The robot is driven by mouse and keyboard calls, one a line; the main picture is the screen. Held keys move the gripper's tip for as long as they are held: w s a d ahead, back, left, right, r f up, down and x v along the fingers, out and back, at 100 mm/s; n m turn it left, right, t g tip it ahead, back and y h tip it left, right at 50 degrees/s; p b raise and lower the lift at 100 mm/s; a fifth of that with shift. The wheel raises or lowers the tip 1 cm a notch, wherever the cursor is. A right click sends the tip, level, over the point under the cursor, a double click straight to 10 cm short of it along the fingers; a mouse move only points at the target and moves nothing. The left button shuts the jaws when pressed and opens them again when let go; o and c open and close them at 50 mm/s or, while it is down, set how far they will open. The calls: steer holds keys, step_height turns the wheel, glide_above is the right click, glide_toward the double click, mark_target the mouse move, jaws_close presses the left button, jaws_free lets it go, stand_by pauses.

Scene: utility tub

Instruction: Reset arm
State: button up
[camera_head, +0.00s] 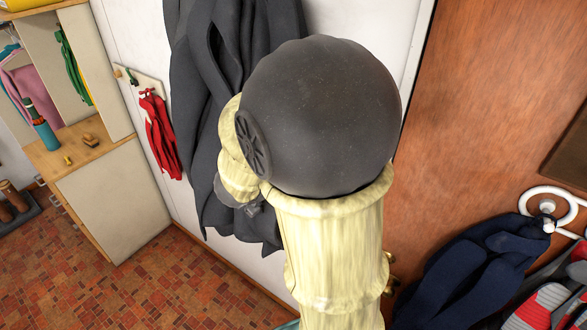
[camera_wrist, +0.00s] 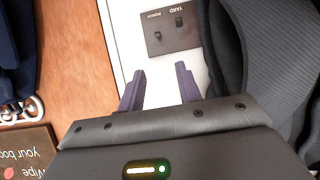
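My gripper (camera_wrist: 160,80) shows in the wrist view with its two purple fingers apart and nothing between them. Beyond the fingertips is a white wall with a dark switch plate (camera_wrist: 171,28) marked PORCH and YARD. The fingers look apart from the plate. In the head view my arm, cream with a large dark round joint, rises through the middle in front of a wall and a door. The gripper's fingers cannot be made out there.
A dark grey coat (camera_head: 195,90) hangs close behind my arm and beside the gripper in the wrist view (camera_wrist: 262,45). A wooden door (camera_head: 480,90) is at right, with navy clothing (camera_head: 470,265) on a white hook. A cabinet (camera_head: 115,200) stands left. Tiled floor (camera_head: 150,285) is clear.

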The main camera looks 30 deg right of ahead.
stand_by(0.3)
steer(key=w+a+f+n+t+y+b, duration=0.45)
steer(key=a+f+n+y+b, duration=0.35)
steer(key=a+f, duration=0.35)
steer(key=s+a+f+n+g+y+b, duration=0.3)
steer(key=s+f+n+g+b, duration=0.2)
steer(key=s+f, duration=0.6)
steer(key=shift+s+a+f+g+b, duration=0.15)
steer(key=shift+s+f+g+b, duration=0.3)
steer(key=shift+f+g, duration=0.4)
steer(key=shift+w, duration=0.1)
